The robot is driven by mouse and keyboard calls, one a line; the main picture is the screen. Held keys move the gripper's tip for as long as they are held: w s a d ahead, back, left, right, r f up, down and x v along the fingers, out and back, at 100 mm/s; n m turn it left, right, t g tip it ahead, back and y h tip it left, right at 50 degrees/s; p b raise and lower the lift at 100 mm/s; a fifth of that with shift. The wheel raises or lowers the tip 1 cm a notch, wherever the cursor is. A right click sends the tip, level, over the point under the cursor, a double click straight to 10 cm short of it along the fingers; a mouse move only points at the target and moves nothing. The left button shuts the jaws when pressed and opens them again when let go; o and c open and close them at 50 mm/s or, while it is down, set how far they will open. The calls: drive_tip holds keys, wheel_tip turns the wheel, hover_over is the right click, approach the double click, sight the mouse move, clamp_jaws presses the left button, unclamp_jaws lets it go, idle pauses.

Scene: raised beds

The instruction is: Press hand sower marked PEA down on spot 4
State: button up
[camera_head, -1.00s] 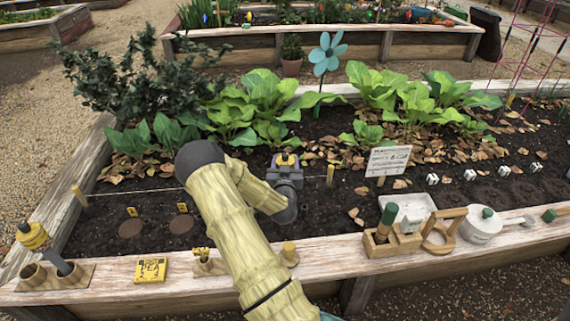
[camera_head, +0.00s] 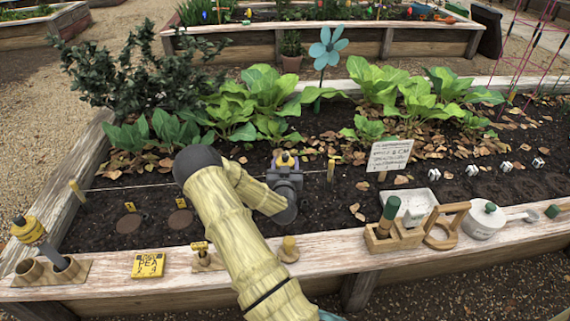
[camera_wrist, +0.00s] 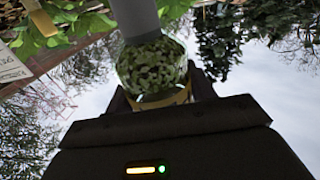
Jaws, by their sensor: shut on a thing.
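My gripper (camera_head: 285,178) is over the dark soil of the near bed. It is shut on a hand sower, whose yellow top (camera_head: 286,160) shows in the head view. In the wrist view the sower is a clear globe of green peas (camera_wrist: 152,66) with a yellow band and a grey tube. I see no lettering on it. Its lower end is hidden in the head view. Two brown round spots (camera_head: 129,223) (camera_head: 180,219) with small yellow markers lie to the left; their numbers are too small to read. My arm hides the soil beside them. A yellow card (camera_head: 148,265) reads PEA.
Another yellow-topped sower (camera_head: 28,229) leans in a wooden holder on the front rail (camera_head: 110,280). A string line runs between stakes (camera_head: 77,190) (camera_head: 331,171). A white sign (camera_head: 390,155), leafy plants and a blue flower (camera_head: 327,47) stand beyond. Tools and a white pot (camera_head: 484,222) occupy the right rail.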

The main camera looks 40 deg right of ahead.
drive_tip(key=shift+f+b, duration=0.4)
drive_tip(key=shift+f, duration=0.3)
idle(1.8)
drive_tip(key=shift+r+p, duration=2.55)
drive_tip(key=shift+r, duration=1.1)
